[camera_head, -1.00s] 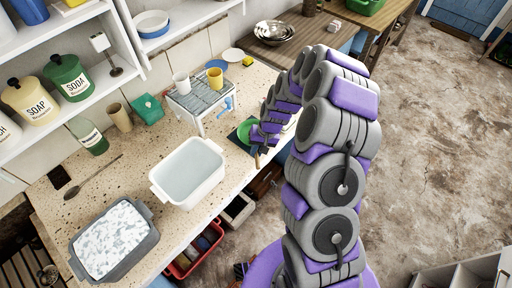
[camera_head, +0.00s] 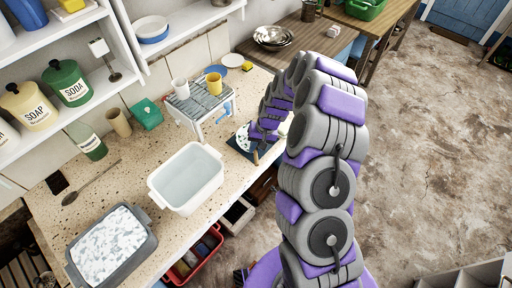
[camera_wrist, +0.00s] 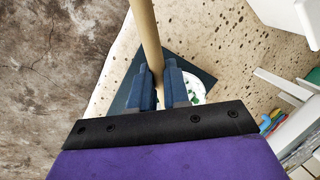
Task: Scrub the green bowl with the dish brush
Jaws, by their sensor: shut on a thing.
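The green bowl (camera_head: 243,136) lies on a dark mat (camera_head: 233,147) near the counter's front edge. White suds cover much of it, with green patches showing. Part of it is hidden behind my arm. In the wrist view a white and green part of it (camera_wrist: 194,92) shows just right of the jaws. My gripper (camera_wrist: 161,82) is shut on the wooden handle of the dish brush (camera_wrist: 147,38). In the head view a bit of the handle (camera_head: 256,157) shows below my gripper (camera_head: 259,146). The brush head is hidden, so contact with the bowl cannot be told.
A white basin of water (camera_head: 206,195) and a grey tub of suds (camera_head: 130,262) stand to the left. A small rack (camera_head: 202,105) with a white cup (camera_head: 180,87) and a yellow mug (camera_head: 214,82) stands behind the bowl. A wooden spoon (camera_head: 90,183) lies at the back left.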

